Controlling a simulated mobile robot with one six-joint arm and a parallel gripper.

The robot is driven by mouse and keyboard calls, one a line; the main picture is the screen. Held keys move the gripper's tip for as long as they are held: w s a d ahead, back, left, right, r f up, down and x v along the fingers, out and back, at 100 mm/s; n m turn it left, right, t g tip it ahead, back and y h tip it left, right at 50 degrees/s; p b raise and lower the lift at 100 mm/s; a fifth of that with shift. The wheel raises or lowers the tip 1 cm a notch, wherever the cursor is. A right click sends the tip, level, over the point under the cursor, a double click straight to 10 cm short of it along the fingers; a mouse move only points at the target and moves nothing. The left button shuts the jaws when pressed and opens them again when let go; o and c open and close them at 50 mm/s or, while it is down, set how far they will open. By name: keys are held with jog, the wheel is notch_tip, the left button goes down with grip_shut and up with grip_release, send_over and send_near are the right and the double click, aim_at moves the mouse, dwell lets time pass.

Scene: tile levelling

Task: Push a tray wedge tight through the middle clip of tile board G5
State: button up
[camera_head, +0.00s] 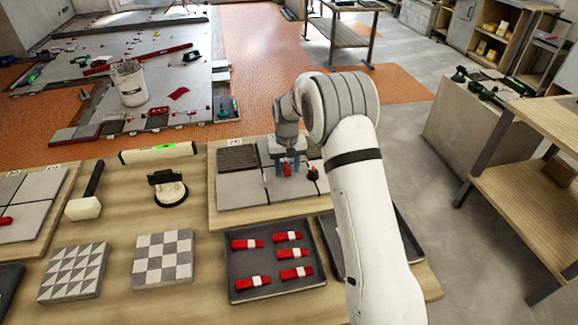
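My gripper (287,165) is over the tile board (217,219) in the middle of the bench. A red wedge (286,171) shows between its fingertips, low over the tiles, and the gripper looks shut on it. Grey tiles (240,188) lie on the board with a dark ribbed tile at the back left. The middle clip is hidden or too small to make out by the gripper, and I cannot tell whether the wedge touches it. The board's label is too small to read. A dark tray (237,294) in front holds several red wedges with white bands (252,282).
A small dark, orange-tipped item (313,173) stands right of my gripper. Left are a suction cup (170,188), a white mallet (84,207), a level (158,153) and two patterned tiles (163,258). Another tile board (30,205) lies far left. My arm covers part of a second tray (405,240).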

jog(key=shift+r+b, duration=0.3)
jog(key=shift+r, duration=3.3)
jog(key=s+d+r+m+t, duration=0.1)
jog(key=s+d+r, duration=0.3)
jog(key=s+r, duration=0.3)
jog(key=s+d+r, duration=0.5)
jog(key=s, duration=0.3)
jog(key=s+d, duration=0.2)
jog(key=s, duration=0.9)
jog(key=s+d+m+t, duration=0.1)
jog(key=s+d, duration=0.2)
jog(key=s, duration=0.8)
jog(key=shift+s+d+f+t, duration=0.2)
jog(key=shift+f+t, duration=0.1)
